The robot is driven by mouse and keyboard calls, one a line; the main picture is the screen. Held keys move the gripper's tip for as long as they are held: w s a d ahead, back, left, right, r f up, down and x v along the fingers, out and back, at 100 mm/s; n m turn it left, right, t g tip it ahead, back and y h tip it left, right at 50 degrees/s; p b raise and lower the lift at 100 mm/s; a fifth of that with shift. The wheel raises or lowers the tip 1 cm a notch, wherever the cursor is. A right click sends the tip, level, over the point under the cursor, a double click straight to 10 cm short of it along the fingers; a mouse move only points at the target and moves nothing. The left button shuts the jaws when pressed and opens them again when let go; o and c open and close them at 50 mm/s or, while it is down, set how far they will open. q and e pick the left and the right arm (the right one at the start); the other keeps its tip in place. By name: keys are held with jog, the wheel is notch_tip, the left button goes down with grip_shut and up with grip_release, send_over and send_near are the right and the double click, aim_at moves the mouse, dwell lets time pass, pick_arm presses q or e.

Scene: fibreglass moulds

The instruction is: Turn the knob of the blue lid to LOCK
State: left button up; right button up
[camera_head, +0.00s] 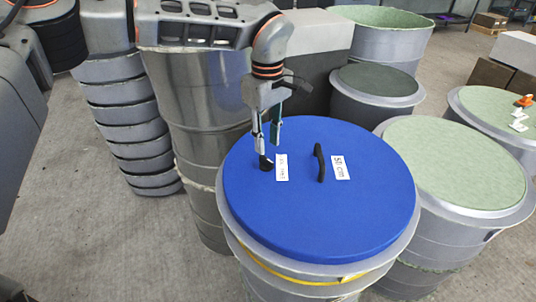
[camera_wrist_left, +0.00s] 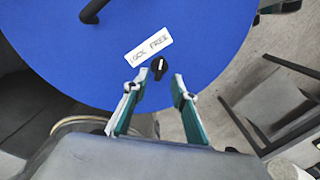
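The blue lid (camera_head: 300,225) lies on a round grey mould in the head view and fills much of the left wrist view (camera_wrist_left: 195,35). Its small black knob (camera_head: 266,163) is near the lid's left side and carries a white mark in the wrist view (camera_wrist_left: 158,68). A white label (camera_head: 282,168) beside it reads LOCK FREE in the wrist view (camera_wrist_left: 149,46). I cannot tell which word the mark points at. My left gripper (camera_head: 267,143) is open above the knob, fingertips apart on either side of it in the wrist view (camera_wrist_left: 161,79). Contact is unclear. My right gripper is out of view.
A black handle (camera_head: 320,163) and a "50 cm" label (camera_head: 340,167) are on the lid, right of the knob. A green-topped mould (camera_head: 458,160) stands close on the right. The grey floor (camera_head: 100,240) at front left is clear.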

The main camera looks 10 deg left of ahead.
aim_at(267, 159)
pick_arm(q)
jog(key=shift+f, duration=2.8)
grip_shut()
